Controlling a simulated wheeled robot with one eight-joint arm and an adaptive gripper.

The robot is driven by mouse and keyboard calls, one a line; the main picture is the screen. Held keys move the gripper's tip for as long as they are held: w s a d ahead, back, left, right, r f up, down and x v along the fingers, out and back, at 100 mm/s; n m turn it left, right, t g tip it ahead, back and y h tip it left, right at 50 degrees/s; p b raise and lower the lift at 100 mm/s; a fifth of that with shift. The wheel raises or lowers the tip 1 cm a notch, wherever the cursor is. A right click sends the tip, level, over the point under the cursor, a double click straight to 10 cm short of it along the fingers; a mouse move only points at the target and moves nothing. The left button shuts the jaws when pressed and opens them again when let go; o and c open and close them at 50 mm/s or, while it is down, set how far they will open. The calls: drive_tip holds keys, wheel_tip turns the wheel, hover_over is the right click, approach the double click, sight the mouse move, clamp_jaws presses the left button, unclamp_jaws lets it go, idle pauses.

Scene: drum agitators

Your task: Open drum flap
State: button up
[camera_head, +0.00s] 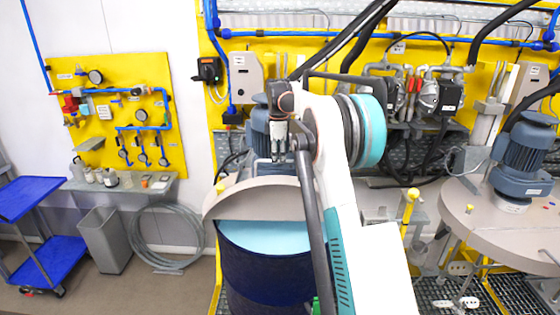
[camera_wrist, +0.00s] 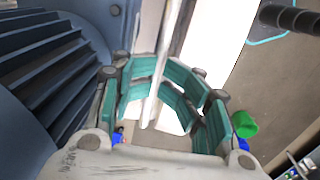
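The blue drum (camera_head: 265,275) stands in the middle of the head view, its mouth uncovered at the front and turquoise inside. A beige rounded flap (camera_head: 250,203) rises behind the opening and hides the foot of the motor; it appears raised. My gripper (camera_head: 278,145) is above the flap, in front of the blue motor (camera_head: 258,125); its fingers are hard to make out there. In the wrist view, my gripper (camera_wrist: 160,100) has its teal-padded fingers spread apart. A thin pale rod (camera_wrist: 163,70) shows between them, without clear contact. The motor's cooling fins (camera_wrist: 45,65) are close on the left.
A second drum lid (camera_head: 480,225) with its motor (camera_head: 522,160) is at right. A yellow panel with gauges (camera_head: 120,110), a grey bin (camera_head: 105,240) and a blue cart (camera_head: 60,255) are at left. A green object (camera_wrist: 243,124) lies low in the wrist view.

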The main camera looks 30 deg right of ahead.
wheel_tip(320, 180, up, 11)
drive_tip(key=shift+s+a, duration=0.15)
drive_tip(key=shift+s, duration=0.3)
drive_tip(key=shift+r, duration=0.1)
drive_tip(key=s+a+f+m+t+h+b, duration=0.15)
drive_tip(key=s+a+f+b, duration=0.25)
drive_tip(key=s+a+b, duration=0.4)
drive_tip(key=s+a+f+m+t+y+b, duration=0.1)
drive_tip(key=s+a+f+m+t+b, duration=0.1)
drive_tip(key=s+a+f+b, duration=0.55)
drive_tip(key=s+a+f+m+t+b, duration=0.1)
drive_tip(key=s+a+f+m+b, duration=0.3)
drive_tip(key=s+a+f, duration=0.3)
drive_tip(key=s+a+f+m+t+b, duration=0.2)
drive_tip(key=s+a+f+b, duration=0.5)
drive_tip(key=s+f, duration=1)
drive_tip(key=shift+f+m+y, duration=0.4)
drive_tip(key=shift+m+y, duration=0.05)
drive_tip(key=shift+m, duration=0.4)
drive_tip(key=shift+a, duration=0.15)
